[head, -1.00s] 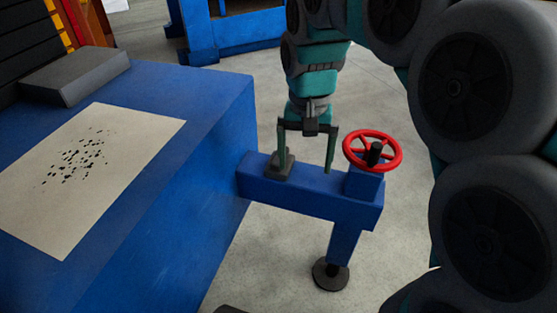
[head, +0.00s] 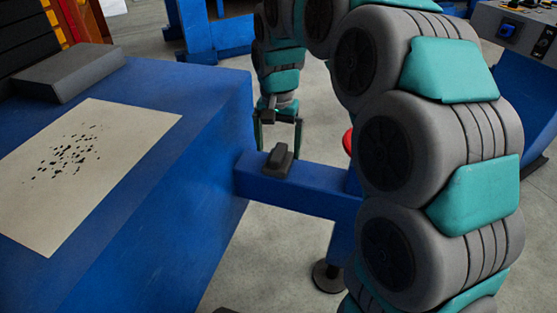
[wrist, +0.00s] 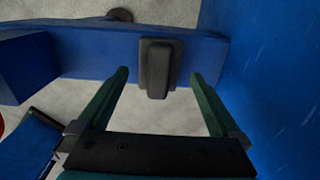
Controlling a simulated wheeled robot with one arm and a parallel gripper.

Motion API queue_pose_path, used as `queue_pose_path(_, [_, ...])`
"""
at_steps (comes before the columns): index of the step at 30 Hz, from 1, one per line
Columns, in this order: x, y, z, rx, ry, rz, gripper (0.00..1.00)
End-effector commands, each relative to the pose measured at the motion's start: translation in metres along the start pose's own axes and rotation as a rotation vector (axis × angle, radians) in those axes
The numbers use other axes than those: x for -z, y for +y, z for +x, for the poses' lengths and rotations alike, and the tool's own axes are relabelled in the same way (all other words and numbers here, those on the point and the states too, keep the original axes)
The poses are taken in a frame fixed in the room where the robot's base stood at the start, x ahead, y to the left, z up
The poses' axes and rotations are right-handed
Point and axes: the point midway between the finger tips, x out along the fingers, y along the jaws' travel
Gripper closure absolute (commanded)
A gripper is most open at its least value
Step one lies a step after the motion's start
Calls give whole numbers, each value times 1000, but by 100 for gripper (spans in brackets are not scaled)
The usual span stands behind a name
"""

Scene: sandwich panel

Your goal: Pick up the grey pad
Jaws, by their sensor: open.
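A small dark grey pad (head: 279,160) with a raised block on a flat base sits on top of the blue beam (head: 300,194). In the wrist view the pad (wrist: 158,68) appears centred between my fingertips, with gaps on both sides. My gripper (head: 278,150) is open and empty, just beyond the pad and the beam in the head view, fingers pointing down. It also shows in the wrist view (wrist: 160,74), with both fingers spread. I cannot tell the exact height of the fingertips relative to the pad.
A larger grey block (head: 70,73) lies on the big blue body (head: 205,115) at left, near a speckled beige sheet (head: 120,125). A red handwheel (head: 347,141) on the beam is mostly hidden by my arm. A control panel (head: 515,30) stands at upper right.

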Motion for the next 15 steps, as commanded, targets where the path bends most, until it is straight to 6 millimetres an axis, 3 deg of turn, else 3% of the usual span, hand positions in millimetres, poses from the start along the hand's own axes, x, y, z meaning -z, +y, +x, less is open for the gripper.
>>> queue_pose_path(6, [0,2,30,-1,-3,0,0])
queue_pose_path(13, [1,1,32,2,1,0,0])
queue_pose_path(15, [1,1,32,2,0,0,7])
